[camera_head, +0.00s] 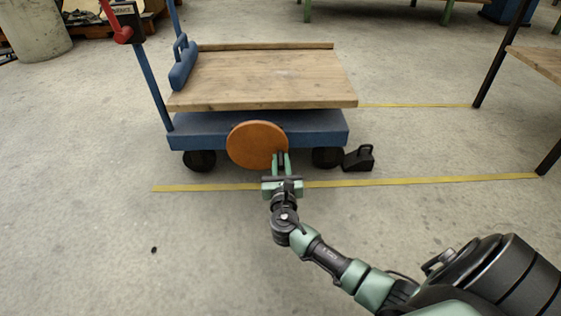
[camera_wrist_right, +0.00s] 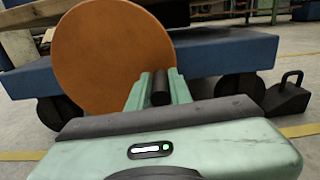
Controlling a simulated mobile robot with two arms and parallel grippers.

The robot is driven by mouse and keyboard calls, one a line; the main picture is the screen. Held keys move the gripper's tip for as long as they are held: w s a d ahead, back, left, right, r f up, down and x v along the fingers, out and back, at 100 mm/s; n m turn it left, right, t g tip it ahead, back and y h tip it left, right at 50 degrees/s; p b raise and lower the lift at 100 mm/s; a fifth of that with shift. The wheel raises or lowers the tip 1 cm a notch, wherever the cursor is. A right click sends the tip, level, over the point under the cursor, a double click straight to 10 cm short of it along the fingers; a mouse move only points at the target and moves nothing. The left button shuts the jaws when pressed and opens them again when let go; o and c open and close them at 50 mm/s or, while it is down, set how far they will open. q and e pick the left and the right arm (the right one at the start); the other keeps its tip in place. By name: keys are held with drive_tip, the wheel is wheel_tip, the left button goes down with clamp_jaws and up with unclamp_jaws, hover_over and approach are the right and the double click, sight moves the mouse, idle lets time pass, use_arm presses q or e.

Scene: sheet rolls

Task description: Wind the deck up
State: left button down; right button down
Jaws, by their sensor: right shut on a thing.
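A blue cart (camera_head: 312,126) on black wheels carries a flat wooden deck (camera_head: 270,78) above its frame. A round orange-brown wheel (camera_head: 254,144) is on the cart's near side; it also shows large in the right wrist view (camera_wrist_right: 108,55). My right gripper (camera_head: 281,157) is at the wheel's right edge, shut on a dark knob (camera_wrist_right: 160,88) that sits between its green fingers in the right wrist view. The fingers hide part of the knob. My left gripper is in neither view.
A black wheel chock (camera_head: 359,158) with a handle stands on the floor by the cart's right wheel. A blue handled block (camera_head: 183,64) lies at the deck's left end. A red lever (camera_head: 115,22) is on the post. Yellow lines mark the floor; the near floor is clear.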

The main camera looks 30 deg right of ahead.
drive_tip(key=shift+d+r, duration=0.15)
drive_tip(key=shift+d, duration=0.25)
idle(0.4)
drive_tip(key=c, duration=1.3)
unclamp_jaws()
drive_tip(key=shift+s, duration=0.1)
drive_tip(key=shift+a, duration=0.15)
drive_tip(key=shift+s+a+p, duration=0.3)
drive_tip(key=shift+s+p, duration=0.1)
drive_tip(key=shift+p, duration=0.15)
drive_tip(key=p+v, duration=0.3)
drive_tip(key=v, duration=0.3)
drive_tip(key=shift+s+a+p, duration=0.15)
drive_tip(key=shift+s+p, duration=0.2)
